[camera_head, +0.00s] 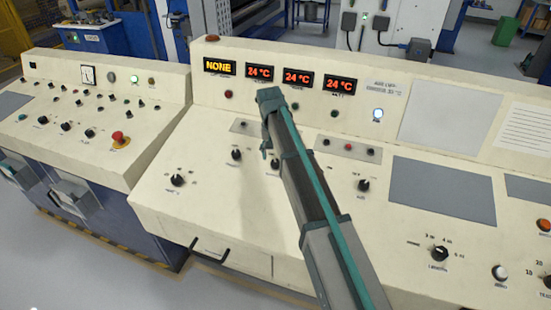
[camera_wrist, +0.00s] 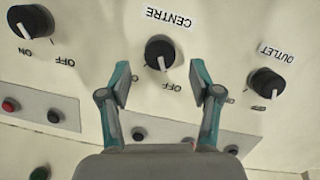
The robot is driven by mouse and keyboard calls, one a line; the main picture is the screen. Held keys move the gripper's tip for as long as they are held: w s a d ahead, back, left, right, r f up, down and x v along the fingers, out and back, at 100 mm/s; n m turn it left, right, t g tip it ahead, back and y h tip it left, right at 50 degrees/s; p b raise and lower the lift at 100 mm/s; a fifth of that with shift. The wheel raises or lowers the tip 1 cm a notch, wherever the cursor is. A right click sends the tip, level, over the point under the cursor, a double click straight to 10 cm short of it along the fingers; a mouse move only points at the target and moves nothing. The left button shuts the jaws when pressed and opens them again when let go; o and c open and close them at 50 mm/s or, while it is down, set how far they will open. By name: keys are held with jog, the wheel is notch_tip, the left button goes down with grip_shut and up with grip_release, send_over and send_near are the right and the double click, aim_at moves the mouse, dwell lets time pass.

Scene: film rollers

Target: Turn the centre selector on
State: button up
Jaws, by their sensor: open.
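The centre selector (camera_wrist: 160,53) is a round black knob with a white pointer line. In the wrist view its CENTRE label reads upside down above it, and an OFF label shows below it, where the pointer points. My gripper (camera_wrist: 160,80) is open, with one teal-edged finger on each side just below the knob. Nothing is between the fingers, and I cannot tell how far they are from the panel. In the head view my arm crosses the console and hides much of this area and most of the gripper.
In the wrist view the outlet knob (camera_wrist: 266,83) is close to the right finger. Another black knob (camera_wrist: 31,22) with ON and OFF labels is at the upper left. A red button (camera_wrist: 10,105) and several dark buttons lie below. Red temperature displays (camera_head: 297,77) stand behind.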

aim_at(276, 161)
jog(key=shift+d+f+p, duration=0.15)
jog(key=shift+f+p, duration=0.15)
jog(key=shift+f, duration=1.4)
jog(key=c, duration=1.1)
